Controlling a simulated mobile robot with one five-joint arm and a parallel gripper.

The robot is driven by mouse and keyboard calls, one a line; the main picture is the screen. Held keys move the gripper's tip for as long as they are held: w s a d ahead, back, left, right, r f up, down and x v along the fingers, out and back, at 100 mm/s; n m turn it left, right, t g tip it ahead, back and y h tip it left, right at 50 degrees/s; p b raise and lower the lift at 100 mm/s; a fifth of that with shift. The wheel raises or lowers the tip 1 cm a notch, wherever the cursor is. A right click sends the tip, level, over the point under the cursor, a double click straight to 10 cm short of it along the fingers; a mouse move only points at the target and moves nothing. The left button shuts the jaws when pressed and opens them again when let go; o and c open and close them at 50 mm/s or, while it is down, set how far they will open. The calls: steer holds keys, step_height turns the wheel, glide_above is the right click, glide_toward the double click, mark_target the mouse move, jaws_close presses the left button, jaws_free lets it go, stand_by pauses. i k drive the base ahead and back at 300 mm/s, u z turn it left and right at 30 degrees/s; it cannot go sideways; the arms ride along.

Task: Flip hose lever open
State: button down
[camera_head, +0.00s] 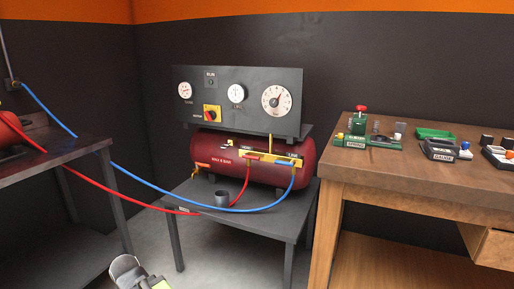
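A red compressor tank (220,152) lies on a dark grey table. A yellow manifold (282,161) is fixed along its front right. A small red handle (252,156) sits at the manifold's left part, and a thin yellow upright piece (271,144) stands behind it. Which of these is the hose lever, and its exact position, are too small to tell. A red hose (112,189) and a blue hose (130,176) run left from the tank area. Part of my arm, seemingly my gripper (126,270), shows at the bottom edge, well apart from the tank; its fingers are not clear.
A black gauge panel (240,100) stands above the tank. A grey cup (221,198) stands on the grey table (250,226) near the hoses. A wooden bench (430,185) with several small devices is at right. Another dark table (55,150) is at left. Floor shows between them.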

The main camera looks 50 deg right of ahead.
mark_target(246, 155)
steer(key=z, duration=0.2)
steer(key=i, duration=0.85)
steer(key=u, duration=0.25)
